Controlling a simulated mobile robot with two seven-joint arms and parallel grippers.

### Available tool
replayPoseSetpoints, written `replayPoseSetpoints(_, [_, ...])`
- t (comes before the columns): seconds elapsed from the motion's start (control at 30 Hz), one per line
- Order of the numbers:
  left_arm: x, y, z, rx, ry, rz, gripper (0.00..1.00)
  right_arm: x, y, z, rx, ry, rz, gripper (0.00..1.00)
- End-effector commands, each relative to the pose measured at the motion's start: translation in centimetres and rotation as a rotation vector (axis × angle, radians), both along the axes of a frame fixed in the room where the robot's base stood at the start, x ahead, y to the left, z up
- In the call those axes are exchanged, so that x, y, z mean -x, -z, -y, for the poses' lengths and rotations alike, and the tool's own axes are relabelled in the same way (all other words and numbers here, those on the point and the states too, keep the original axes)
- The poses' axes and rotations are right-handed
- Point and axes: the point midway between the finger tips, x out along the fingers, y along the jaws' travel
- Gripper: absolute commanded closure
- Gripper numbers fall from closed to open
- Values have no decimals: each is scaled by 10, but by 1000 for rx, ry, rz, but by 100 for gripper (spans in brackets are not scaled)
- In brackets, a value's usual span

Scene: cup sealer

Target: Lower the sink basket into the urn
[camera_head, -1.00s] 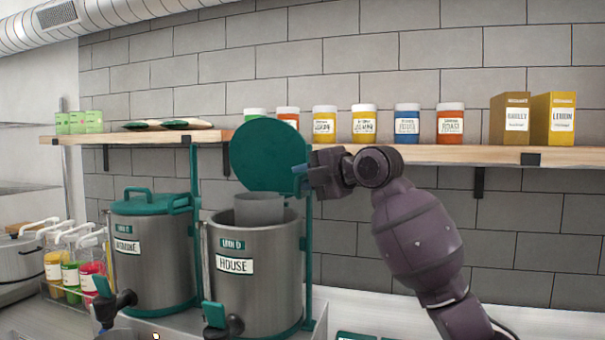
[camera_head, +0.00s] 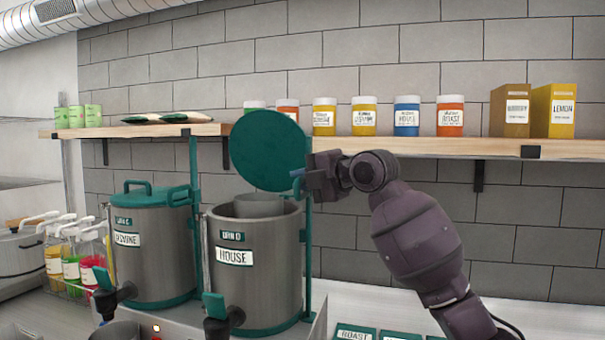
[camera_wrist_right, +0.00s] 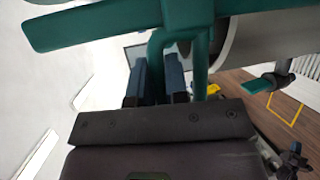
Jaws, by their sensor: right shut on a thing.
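The urn labelled HOUSE (camera_head: 254,285) is a grey metal cylinder with its round teal lid (camera_head: 270,150) raised. A plain grey basket (camera_head: 257,209) sits inside it, its upper part showing just about the urn's rim; the lower part is hidden. My right gripper (camera_head: 298,175) is at the right of the lid, above the urn's right rim, beside the teal post (camera_head: 308,245). In the right wrist view, its blue fingers are shut on a teal bent handle (camera_wrist_right: 156,52), though the contact is partly hidden. My left gripper is out of view.
A second urn (camera_head: 150,260) with a closed teal lid stands to the left. Black taps (camera_head: 222,322) stick out in front. A wooden shelf (camera_head: 400,146) with jars and boxes runs behind. Syrup bottles (camera_head: 70,262) stand at far left. The counter at right holds teal labelled items (camera_head: 355,332).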

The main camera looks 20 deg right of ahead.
Motion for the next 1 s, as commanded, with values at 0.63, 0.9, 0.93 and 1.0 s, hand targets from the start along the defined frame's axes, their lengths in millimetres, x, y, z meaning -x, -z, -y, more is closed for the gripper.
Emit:
replayPoseSetpoints(0.63, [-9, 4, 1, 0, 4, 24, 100, 0, 46, -1, 5, -1, -10, 75])
replayPoseSetpoints(0.9, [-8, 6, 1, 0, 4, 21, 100, 2, 45, 1, 5, -1, -9, 75])
replayPoseSetpoints(0.93, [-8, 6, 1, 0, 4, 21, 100, 3, 45, 3, 5, 0, -9, 75])
replayPoseSetpoints(1.0, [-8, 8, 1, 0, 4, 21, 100, 9, 44, 7, 5, 1, -7, 75])
